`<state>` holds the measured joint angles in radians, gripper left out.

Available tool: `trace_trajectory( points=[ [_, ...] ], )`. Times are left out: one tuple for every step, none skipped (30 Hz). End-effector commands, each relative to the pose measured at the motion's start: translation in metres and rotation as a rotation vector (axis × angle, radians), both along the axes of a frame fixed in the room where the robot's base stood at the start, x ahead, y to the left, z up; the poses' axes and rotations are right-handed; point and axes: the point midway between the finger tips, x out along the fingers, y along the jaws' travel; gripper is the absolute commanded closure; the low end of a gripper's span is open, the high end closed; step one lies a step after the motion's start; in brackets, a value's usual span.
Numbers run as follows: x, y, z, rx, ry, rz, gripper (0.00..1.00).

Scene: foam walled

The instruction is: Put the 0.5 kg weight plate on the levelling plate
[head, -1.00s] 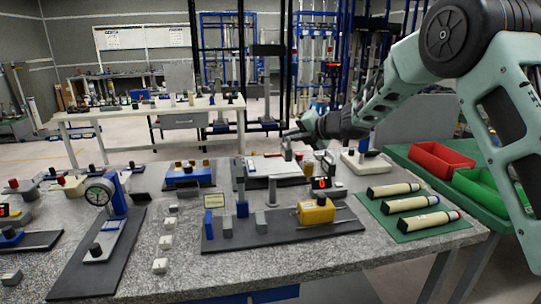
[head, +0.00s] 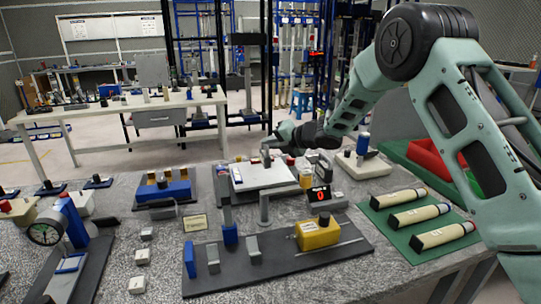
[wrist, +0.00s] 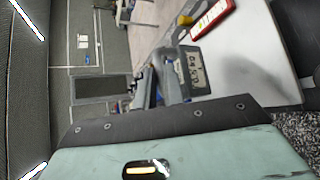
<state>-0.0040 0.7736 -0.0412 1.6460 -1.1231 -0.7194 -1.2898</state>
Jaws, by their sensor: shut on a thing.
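The levelling plate (head: 258,180), a flat white plate on a dark base, lies at the middle back of the stone bench. My gripper (head: 267,156) is above its far part in the head view, shut on a small grey piece (head: 265,161) that I take to be the 0.5 kg weight plate. The fingers hide much of this piece, and no marking on it is readable. I cannot tell whether it touches the levelling plate. In the wrist view, a grey shape (wrist: 172,88) stands past the dark gripper body, with a broad white surface (wrist: 245,65) to the right.
A red numeric display (head: 320,194) stands right of the levelling plate, and a grey post (head: 264,209) stands in front. A black board with a yellow block (head: 318,233) lies nearer. A blue block fixture (head: 164,190) is left. Three cream cylinders (head: 407,218) lie on a green mat at right.

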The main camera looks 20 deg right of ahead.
Motion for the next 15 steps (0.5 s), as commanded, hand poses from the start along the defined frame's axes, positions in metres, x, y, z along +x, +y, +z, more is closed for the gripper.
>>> trace_trajectory(
  points=[
    [0.0,0.0,-0.003,0.001,-0.002,0.0,1.0],
    [0.0,0.0,-0.006,0.002,-0.001,0.0,1.0],
    [0.0,0.0,-0.012,0.002,0.001,0.0,1.0],
    [0.0,0.0,-0.016,0.001,0.0,0.0,1.0],
    [0.0,0.0,-0.02,0.003,0.001,-0.001,1.0],
    [0.0,0.0,-0.026,0.001,0.001,-0.001,1.0],
    [0.0,0.0,-0.029,0.001,0.0,0.0,1.0],
    [0.0,0.0,-0.032,0.002,0.0,-0.001,1.0],
    [0.0,0.0,-0.034,0.002,-0.001,0.0,1.0],
    [0.0,0.0,-0.036,0.001,-0.002,-0.001,1.0],
    [0.0,0.0,-0.036,0.001,-0.004,0.0,1.0],
    [0.001,0.0,-0.036,0.001,-0.004,0.0,1.0],
    [0.001,0.0,-0.036,0.001,-0.005,0.001,1.0],
    [0.001,0.0,-0.036,0.001,-0.005,0.001,1.0],
    [0.001,0.0,-0.036,0.001,-0.004,0.0,1.0]
  ],
)
